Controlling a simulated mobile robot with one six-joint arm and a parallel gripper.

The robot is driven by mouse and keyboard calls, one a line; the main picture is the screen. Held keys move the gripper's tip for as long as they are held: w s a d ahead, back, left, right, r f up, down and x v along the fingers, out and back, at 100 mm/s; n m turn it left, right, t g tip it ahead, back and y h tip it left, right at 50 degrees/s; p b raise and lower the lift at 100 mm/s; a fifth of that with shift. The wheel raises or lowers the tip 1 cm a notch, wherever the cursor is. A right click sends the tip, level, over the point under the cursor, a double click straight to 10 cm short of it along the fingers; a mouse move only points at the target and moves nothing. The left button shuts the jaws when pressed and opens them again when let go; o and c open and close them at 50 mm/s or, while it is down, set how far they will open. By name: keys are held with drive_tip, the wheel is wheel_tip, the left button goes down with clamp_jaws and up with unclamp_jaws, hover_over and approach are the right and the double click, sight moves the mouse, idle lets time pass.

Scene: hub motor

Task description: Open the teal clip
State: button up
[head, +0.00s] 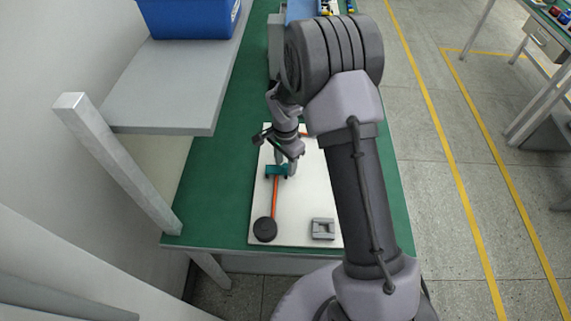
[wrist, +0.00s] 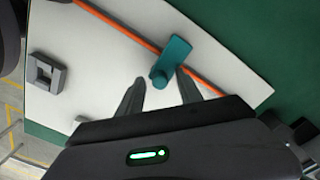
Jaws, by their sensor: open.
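The teal clip (head: 276,171) sits on the white board (head: 300,215), across an orange cable (head: 275,200). In the wrist view the teal clip (wrist: 172,58) lies over the orange cable (wrist: 130,32), with its rounded end toward my gripper. My gripper (head: 286,172) is directly at the clip in the head view. In the wrist view the two dark fingers of my gripper (wrist: 160,82) are apart, and the clip's rounded end shows between and just beyond their tips. Nothing is held. Whether a finger touches the clip cannot be told.
A black round hub (head: 265,229) stands at the board's near left corner, at the cable's end. A grey block (head: 323,229) with a recess is at the near right; it also shows in the wrist view (wrist: 47,72). A grey shelf (head: 170,85) with a blue bin (head: 188,18) is at left.

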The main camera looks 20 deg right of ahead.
clamp_jaws()
idle(1.4)
